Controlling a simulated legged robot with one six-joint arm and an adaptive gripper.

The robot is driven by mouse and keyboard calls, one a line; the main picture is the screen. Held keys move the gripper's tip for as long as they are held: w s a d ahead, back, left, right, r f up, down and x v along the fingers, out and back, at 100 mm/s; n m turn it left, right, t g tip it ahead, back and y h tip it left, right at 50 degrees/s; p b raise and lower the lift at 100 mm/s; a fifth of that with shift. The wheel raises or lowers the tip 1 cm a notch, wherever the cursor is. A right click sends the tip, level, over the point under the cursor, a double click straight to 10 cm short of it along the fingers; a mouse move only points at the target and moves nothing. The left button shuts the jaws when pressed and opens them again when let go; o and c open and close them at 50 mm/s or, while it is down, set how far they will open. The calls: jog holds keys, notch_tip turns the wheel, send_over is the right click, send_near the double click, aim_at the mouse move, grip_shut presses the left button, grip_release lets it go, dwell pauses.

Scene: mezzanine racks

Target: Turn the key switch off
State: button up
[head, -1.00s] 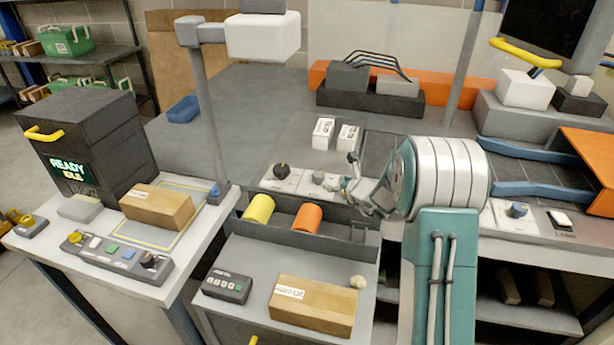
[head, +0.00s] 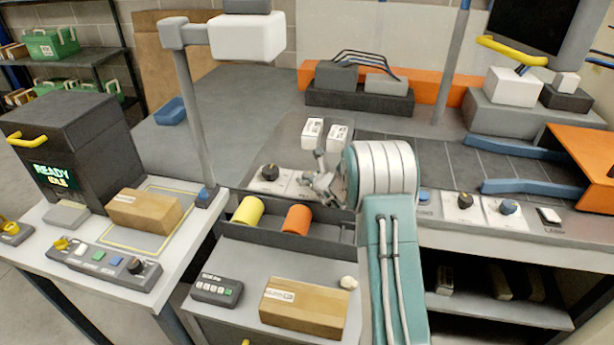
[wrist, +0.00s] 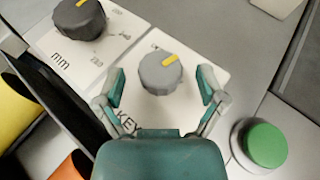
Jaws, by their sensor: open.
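The key switch is a grey round knob (wrist: 161,74) with a yellow mark, on a white plate (wrist: 148,118) lettered "KEY". Its mark points to the upper right in the wrist view. My gripper (wrist: 163,86) is open, with one finger on each side of the knob and a gap visible on both sides. In the head view my gripper (head: 318,182) is over the bench's control strip, and it and my arm largely hide the knob there.
A dark knob (wrist: 80,17) on a plate marked "mm" is to the upper left. A green button (wrist: 265,145) is at the lower right. Yellow (head: 248,210) and orange (head: 297,219) rolls lie in a tray in front. White boxes (head: 312,132) stand behind.

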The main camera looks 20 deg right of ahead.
jog(key=shift+x, duration=0.9)
jog(key=shift+r, duration=0.1)
jog(key=c, duration=1.2)
jog(key=shift+o, duration=0.2)
jog(key=shift+n+y, duration=0.6)
jog(key=shift+y, duration=0.1)
jog(key=n+g+y, duration=0.2)
jog(key=n+y, duration=0.3)
jog(key=n+g+y, duration=0.4)
jog(key=shift+n+g, duration=0.3)
jog(key=shift+n, duration=0.1)
jog(key=shift+n+g+y, duration=0.4)
jog(key=shift+n+g, duration=0.1)
